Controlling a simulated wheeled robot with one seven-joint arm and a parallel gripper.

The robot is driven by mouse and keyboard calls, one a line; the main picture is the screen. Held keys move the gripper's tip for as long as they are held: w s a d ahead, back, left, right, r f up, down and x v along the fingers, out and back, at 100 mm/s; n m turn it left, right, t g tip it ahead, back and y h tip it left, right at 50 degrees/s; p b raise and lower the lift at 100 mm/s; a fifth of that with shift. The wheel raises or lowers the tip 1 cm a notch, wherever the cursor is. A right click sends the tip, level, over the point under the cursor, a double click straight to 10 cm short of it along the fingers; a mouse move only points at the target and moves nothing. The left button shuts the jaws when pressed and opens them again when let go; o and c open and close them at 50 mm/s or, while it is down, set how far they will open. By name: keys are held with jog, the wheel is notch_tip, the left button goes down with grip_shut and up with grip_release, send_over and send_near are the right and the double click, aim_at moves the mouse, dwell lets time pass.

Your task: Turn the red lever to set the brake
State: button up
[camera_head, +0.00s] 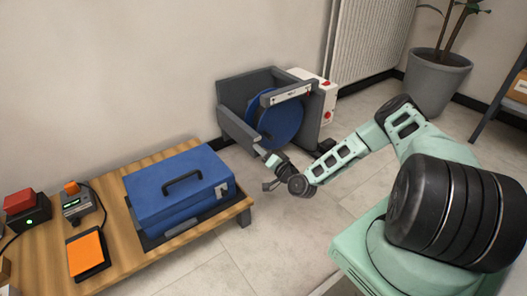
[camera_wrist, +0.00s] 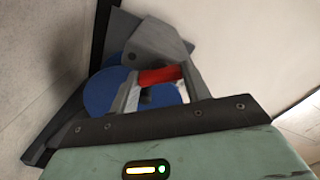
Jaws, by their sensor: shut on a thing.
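The red lever (camera_wrist: 160,76) shows in the wrist view between the two pale fingers of my gripper (camera_wrist: 160,85), which is shut on it. A grey bracket (camera_wrist: 160,45) is just beyond the lever, and a blue disc (camera_wrist: 104,92) lies behind the fingers. In the head view, my gripper (camera_head: 269,157) is at the front left of a grey open-framed unit (camera_head: 238,130) that holds the large blue disc (camera_head: 282,124). The lever cannot be made out in the head view; my gripper and the frame's side are where it would be.
A white box with red buttons (camera_head: 325,98) is fixed on the unit's right side. A wooden table (camera_head: 118,262) at left bears a blue toolbox (camera_head: 175,195) and small devices. A potted plant (camera_head: 437,80) and a radiator (camera_head: 365,40) stand at the back. The floor between is clear.

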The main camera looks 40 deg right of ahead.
jog(key=shift+s+f+m, duration=0.1)
jog(key=shift+m, duration=3.6)
jog(key=shift+o, duration=0.2)
jog(key=o, duration=1)
jog(key=shift+c, duration=0.2)
jog(key=shift+s, duration=0.1)
jog(key=s+p, duration=0.7)
jog(key=s, duration=1)
jog(key=shift+d, duration=0.25)
